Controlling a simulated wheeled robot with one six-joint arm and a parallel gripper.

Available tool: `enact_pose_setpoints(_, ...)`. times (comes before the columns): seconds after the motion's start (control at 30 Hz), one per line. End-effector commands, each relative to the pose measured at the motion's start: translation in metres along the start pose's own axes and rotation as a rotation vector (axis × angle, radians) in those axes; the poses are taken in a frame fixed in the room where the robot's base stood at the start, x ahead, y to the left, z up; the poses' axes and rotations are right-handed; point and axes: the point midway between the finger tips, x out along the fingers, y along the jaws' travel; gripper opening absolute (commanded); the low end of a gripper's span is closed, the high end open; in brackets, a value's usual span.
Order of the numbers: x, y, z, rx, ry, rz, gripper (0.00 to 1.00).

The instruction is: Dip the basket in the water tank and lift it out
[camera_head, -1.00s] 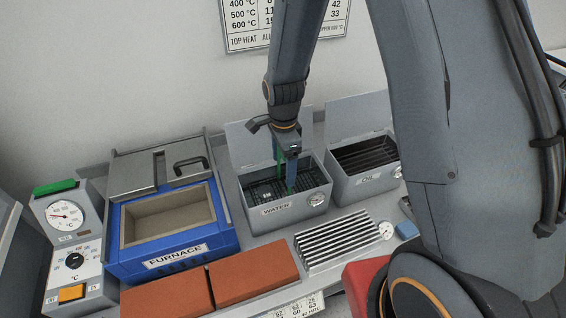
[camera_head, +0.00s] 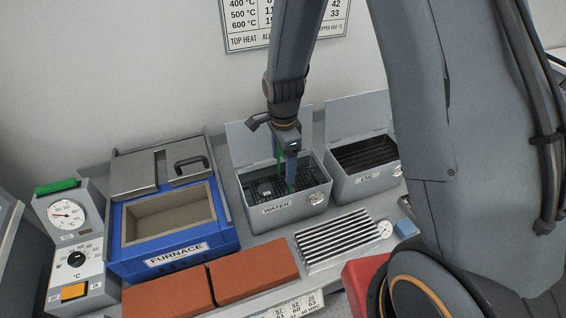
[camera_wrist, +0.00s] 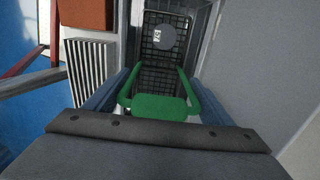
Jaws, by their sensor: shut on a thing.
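The water tank (camera_head: 292,211) is a grey box labelled WATER, its lid raised at the back. The dark mesh basket (camera_head: 262,195) sits down inside it, below the rim. The basket also shows in the wrist view (camera_wrist: 158,75), with its green handle (camera_wrist: 160,107) and a grey round piece (camera_wrist: 181,38) in it. My gripper (camera_head: 287,172) is over the tank, pointing down, shut on the green handle. The waterline is hard to make out, so I cannot tell how deep the basket sits.
The oil tank (camera_head: 358,187) stands open close on the right. The blue furnace (camera_head: 175,247) is on the left, with orange bricks (camera_head: 252,270) in front. A ribbed metal rack (camera_head: 338,240) with a dial lies in front of the tanks. The raised lids stand behind.

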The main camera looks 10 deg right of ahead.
Motion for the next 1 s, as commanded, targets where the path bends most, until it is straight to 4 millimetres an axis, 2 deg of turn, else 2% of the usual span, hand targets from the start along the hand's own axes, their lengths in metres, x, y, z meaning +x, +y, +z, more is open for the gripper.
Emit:
enact_pose_setpoints(0.33,-0.009,0.0,0.0,0.0,0.0,-0.001,0.26)
enact_pose_setpoints(1.0,0.009,0.0,0.0,0.0,0.0,0.0,0.26)
